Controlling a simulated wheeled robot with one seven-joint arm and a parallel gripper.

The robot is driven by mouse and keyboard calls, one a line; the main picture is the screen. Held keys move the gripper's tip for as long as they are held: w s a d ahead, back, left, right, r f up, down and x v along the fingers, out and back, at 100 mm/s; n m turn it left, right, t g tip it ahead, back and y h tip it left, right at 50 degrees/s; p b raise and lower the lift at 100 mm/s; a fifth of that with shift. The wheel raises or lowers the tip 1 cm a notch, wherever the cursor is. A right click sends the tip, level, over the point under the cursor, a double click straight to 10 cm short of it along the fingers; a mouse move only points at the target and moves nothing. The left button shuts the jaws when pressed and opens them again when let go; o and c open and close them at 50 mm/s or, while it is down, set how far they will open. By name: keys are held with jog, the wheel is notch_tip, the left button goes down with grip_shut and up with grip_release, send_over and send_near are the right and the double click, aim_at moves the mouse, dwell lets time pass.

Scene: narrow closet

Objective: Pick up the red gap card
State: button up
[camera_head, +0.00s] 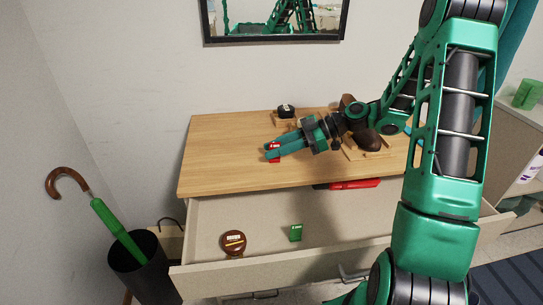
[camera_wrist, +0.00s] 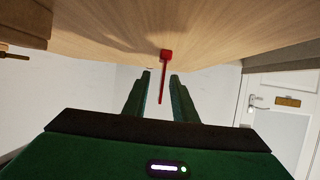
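The red gap card (camera_head: 273,160) is at the left end of my gripper, near the front left of the wooden dresser top. In the wrist view the card (camera_wrist: 164,75) shows nearly edge-on, as a thin red strip with a wider red end. My gripper (camera_head: 270,152) is low over the dresser top, its fingers pointing left. The wrist view shows my gripper (camera_wrist: 160,76) open, one finger on each side of the strip, with gaps visible at both sides. Part of the card is hidden by the fingers in the head view.
The dresser top (camera_head: 215,162) is clear at left. A dark item (camera_head: 286,111) on a wooden block and brown shoe-like items (camera_head: 367,139) stand behind. The open drawer (camera_head: 265,215) holds a brown round case (camera_head: 233,242), a green box (camera_head: 296,232) and a red item (camera_head: 355,184).

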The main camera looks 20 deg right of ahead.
aim_at(262, 162)
jog(key=x, duration=0.4)
jog(key=shift+f, duration=0.1)
grip_shut()
